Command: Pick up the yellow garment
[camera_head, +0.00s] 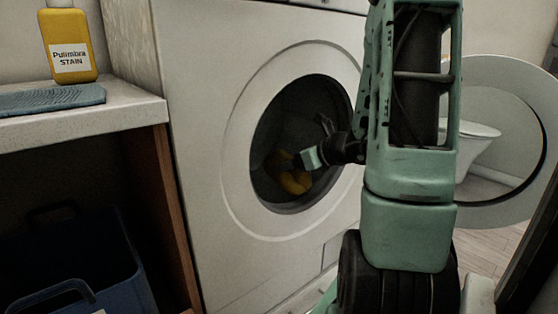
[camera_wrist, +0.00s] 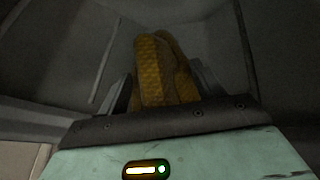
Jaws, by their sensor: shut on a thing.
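The yellow garment (camera_head: 292,177) is a crumpled bundle inside the dark drum of the white washing machine (camera_head: 200,160), in the lower part of the round opening. My gripper (camera_head: 301,160) reaches through the opening from the right and is shut on the garment. In the wrist view, the garment (camera_wrist: 162,70) stands up between the two dark fingers of my gripper (camera_wrist: 165,88), with textured, folded cloth showing above them. The fingertips are partly hidden by the cloth. I cannot tell whether the garment still touches the drum.
The machine's round door (camera_head: 510,207) stands open at right. A white counter (camera_head: 130,104) at left bears a yellow stain bottle (camera_head: 68,40) and a folded blue cloth (camera_head: 50,97). A blue basket (camera_head: 75,265) stands below.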

